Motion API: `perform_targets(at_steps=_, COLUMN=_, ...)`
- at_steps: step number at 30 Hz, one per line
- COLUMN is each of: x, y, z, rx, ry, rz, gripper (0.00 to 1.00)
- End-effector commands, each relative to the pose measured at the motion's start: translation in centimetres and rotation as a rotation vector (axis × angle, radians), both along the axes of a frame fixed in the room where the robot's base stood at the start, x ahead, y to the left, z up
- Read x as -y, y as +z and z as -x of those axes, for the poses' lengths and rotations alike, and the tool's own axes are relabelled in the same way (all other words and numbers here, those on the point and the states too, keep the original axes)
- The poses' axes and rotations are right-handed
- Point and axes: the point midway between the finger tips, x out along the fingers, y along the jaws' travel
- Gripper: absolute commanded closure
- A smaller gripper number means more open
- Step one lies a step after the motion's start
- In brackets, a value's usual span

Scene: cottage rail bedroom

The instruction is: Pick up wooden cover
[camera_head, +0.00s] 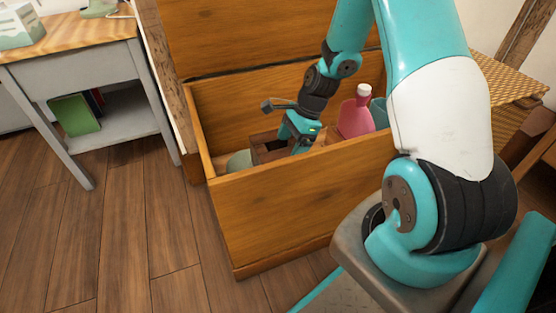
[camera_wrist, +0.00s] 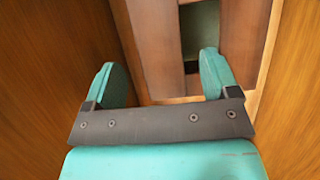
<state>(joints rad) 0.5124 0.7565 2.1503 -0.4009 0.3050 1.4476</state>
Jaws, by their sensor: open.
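A brown wooden piece (camera_head: 262,139), the likely wooden cover, is inside the open wooden chest, with a dark hollow or gap beside it. In the wrist view a reddish-brown wooden panel (camera_wrist: 155,48) lies ahead of the fingers, and a similar panel (camera_wrist: 243,38) lies to its right across a dark gap. I cannot tell whether both belong to the cover. My gripper (camera_wrist: 163,82) is open, with nothing visibly held; the left panel is in line with the space between its fingers. In the head view my gripper (camera_head: 298,150) reaches down into the chest, its fingertips partly hidden.
The chest (camera_head: 290,215) has high walls close around my gripper and a raised lid (camera_head: 260,35). A pink bottle (camera_head: 356,113) and a pale green object (camera_head: 239,160) are inside. A grey side table (camera_head: 80,70) stands left. The floor (camera_head: 130,240) in front is clear.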

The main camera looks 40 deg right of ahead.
Motion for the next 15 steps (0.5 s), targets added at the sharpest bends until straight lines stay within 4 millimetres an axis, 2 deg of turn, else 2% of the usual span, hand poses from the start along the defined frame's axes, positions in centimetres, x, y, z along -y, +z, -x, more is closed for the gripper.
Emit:
perform_targets(at_steps=1, x=-0.4, y=-1.1, z=-0.1, rx=-0.001, ry=0.003, rz=0.000, gripper=0.19)
perform_targets(at_steps=7, x=-1.8, y=-3.7, z=-0.5, rx=-0.001, ry=0.002, rz=0.000, gripper=0.19)
perform_targets(at_steps=15, x=-2.0, y=-3.8, z=-0.6, rx=0.000, ry=0.001, rz=0.000, gripper=0.19)
